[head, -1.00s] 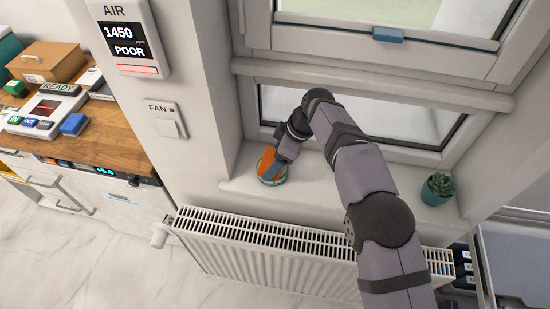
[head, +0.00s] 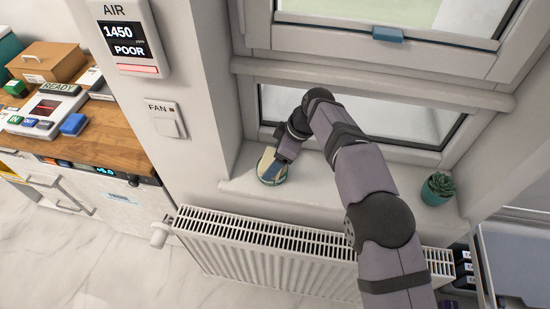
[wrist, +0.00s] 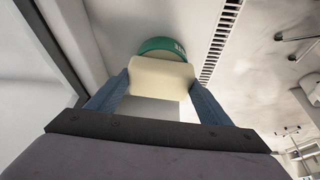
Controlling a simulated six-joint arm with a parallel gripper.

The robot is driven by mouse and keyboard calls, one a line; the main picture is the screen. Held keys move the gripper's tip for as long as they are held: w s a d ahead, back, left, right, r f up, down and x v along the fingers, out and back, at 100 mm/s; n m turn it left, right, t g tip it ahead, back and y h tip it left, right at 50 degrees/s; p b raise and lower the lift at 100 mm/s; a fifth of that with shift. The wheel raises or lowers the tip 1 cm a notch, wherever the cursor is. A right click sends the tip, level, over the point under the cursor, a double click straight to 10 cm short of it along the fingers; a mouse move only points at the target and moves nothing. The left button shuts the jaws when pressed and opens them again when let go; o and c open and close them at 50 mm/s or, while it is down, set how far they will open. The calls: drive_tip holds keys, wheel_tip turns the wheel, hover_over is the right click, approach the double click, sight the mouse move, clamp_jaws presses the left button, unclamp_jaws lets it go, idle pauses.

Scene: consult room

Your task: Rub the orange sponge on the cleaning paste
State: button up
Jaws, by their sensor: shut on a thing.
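The sponge (wrist: 160,75) is a pale cream block in the wrist view, with no orange showing on it. My gripper (wrist: 160,88) is shut on it, with a blue finger on each side. The cleaning paste is in a round green tin (wrist: 168,43) just beyond the sponge. In the head view the tin (head: 272,179) stands on the window sill, and the sponge (head: 267,163) is at its top, under my gripper (head: 279,156). The sponge hides most of the tin's inside, so I cannot see the paste clearly.
The white sill (head: 320,195) is clear to the right as far as a potted succulent (head: 437,188). A radiator (head: 290,255) sits below the sill. The window (head: 400,115) is close behind my arm. A fan switch (head: 166,120) and air display (head: 130,40) are on the left wall.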

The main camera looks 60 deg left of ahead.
drive_tip(key=shift+r+p, duration=2.45)
drive_tip(key=shift+r, duration=1.05)
drive_tip(key=w+d+m+t, duration=0.4)
drive_tip(key=w+d+m, duration=0.8)
drive_tip(key=w+d, duration=0.7)
drive_tip(key=w+d+m+t, duration=0.1)
drive_tip(key=w+d+m, duration=0.25)
drive_tip(key=d, duration=0.45)
drive_tip(key=w+d+m+t, duration=0.1)
drive_tip(key=w+d+m, duration=0.2)
drive_tip(key=w+d, duration=0.35)
drive_tip(key=s+d+m+h+b, duration=0.1)
drive_tip(key=s+d+m, duration=0.2)
drive_tip(key=d, duration=1)
drive_tip(key=s+d+f+m+t+h+b, duration=0.1)
drive_tip(key=s+d+m, duration=0.3)
drive_tip(key=d, duration=0.9)
drive_tip(key=shift+s+d+f+h, duration=0.15)
drive_tip(key=shift+d+f+h, duration=0.2)
drive_tip(key=shift+h, duration=0.45)
